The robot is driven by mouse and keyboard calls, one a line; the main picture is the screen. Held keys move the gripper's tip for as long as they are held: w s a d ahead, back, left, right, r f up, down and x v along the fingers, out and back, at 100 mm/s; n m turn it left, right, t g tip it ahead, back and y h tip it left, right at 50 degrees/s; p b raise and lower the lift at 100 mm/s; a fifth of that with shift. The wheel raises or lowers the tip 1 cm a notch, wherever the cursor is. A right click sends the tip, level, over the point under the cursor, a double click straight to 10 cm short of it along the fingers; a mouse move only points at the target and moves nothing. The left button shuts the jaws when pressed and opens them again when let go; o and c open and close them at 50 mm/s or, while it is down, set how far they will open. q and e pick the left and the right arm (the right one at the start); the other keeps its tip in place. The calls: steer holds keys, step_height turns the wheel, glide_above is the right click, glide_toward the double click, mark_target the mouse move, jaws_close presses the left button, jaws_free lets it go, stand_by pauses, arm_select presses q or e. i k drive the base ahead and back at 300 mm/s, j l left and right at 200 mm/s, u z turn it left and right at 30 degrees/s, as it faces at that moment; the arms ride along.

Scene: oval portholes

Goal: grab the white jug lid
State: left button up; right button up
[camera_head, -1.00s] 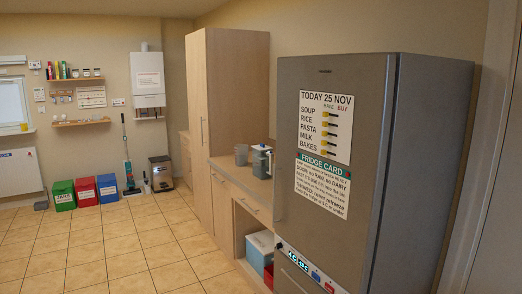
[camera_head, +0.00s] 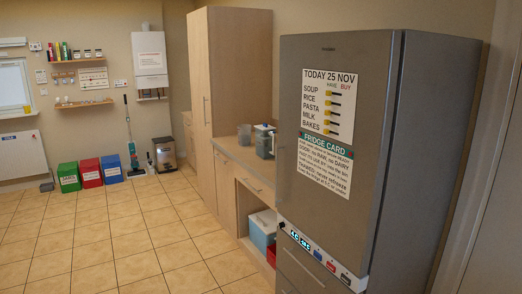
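A grey jug (camera_head: 264,145) with a small white lid (camera_head: 264,127) on top stands on the counter, just left of the fridge. The fridge edge hides part of the jug's right side. A grey cup-like vessel (camera_head: 244,134) stands on the counter to its left. The lid is small in the picture and its details are hard to make out. Neither of my grippers is in view.
The tall grey fridge (camera_head: 430,150) fills the right side. The wooden counter (camera_head: 228,148) runs between it and a tall cabinet (camera_head: 237,70). A blue box (camera_head: 262,232) sits in the open space below. The tiled floor (camera_head: 130,240) at left is clear.

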mark_target(265, 126)
steer(key=i+j+u, duration=0.3)
steer(key=i, duration=0.9)
steer(key=i+j+u, duration=0.15)
steer(key=i+u, duration=0.2)
steer(key=i, duration=0.9)
steer(key=i+z, duration=0.3)
steer(key=i, duration=0.15)
steer(key=i+j+z, duration=0.15)
steer(key=i+z, duration=0.2)
steer(key=i+j+z, duration=0.3)
steer(key=i, duration=0.15)
steer(key=i+j+z, duration=0.3)
steer(key=i, duration=0.1)
